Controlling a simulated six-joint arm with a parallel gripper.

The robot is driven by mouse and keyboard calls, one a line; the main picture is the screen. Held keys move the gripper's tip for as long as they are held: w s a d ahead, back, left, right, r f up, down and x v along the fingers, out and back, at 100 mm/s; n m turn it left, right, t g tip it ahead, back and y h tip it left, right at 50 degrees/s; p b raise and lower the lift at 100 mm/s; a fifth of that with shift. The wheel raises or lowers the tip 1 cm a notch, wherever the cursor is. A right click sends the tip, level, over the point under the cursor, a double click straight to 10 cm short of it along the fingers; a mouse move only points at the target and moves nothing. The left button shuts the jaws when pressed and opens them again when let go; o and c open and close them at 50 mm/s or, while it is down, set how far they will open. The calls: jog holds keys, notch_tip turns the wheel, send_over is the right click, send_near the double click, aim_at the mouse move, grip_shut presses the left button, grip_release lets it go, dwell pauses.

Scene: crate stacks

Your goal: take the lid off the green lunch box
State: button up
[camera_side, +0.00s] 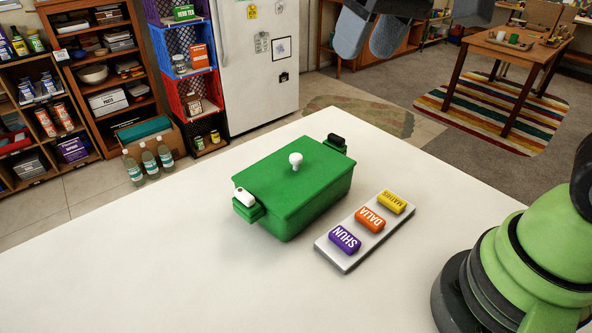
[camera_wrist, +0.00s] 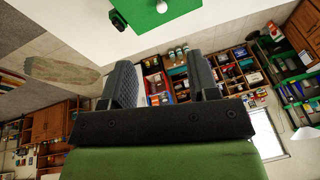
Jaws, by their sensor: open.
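The green lunch box (camera_side: 287,226) stands on the white table. Its green lid (camera_side: 262,178) sits on top, with a white knob (camera_side: 296,162) in the middle. A white clip (camera_side: 244,197) is on the left end and a black clip (camera_side: 336,141) on the far right end. My gripper (camera_side: 370,48) is high at the top of the side view, open and empty, well apart from the box. In the wrist view, my gripper's two fingers (camera_wrist: 161,75) are spread; part of the lid (camera_wrist: 146,13) and the knob (camera_wrist: 162,6) show at the top edge.
A grey plate (camera_side: 345,263) lies right of the box, holding purple, orange and yellow name blocks. The white table (camera_side: 130,260) is clear at the left and front. Shelves, stacked crates (camera_side: 188,58) and a fridge stand on the floor beyond it.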

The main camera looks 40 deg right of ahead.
jog(key=w+a+f+n+g+h, duration=0.1)
jog(key=w+a+f+n+g, duration=0.15)
jog(key=w+f, duration=0.65)
send_over(296, 156)
jog(key=shift+g, duration=0.45)
notch_tip(296, 156, down, 7)
jog(key=shift+f, duration=3.2)
jog(key=c, duration=1)
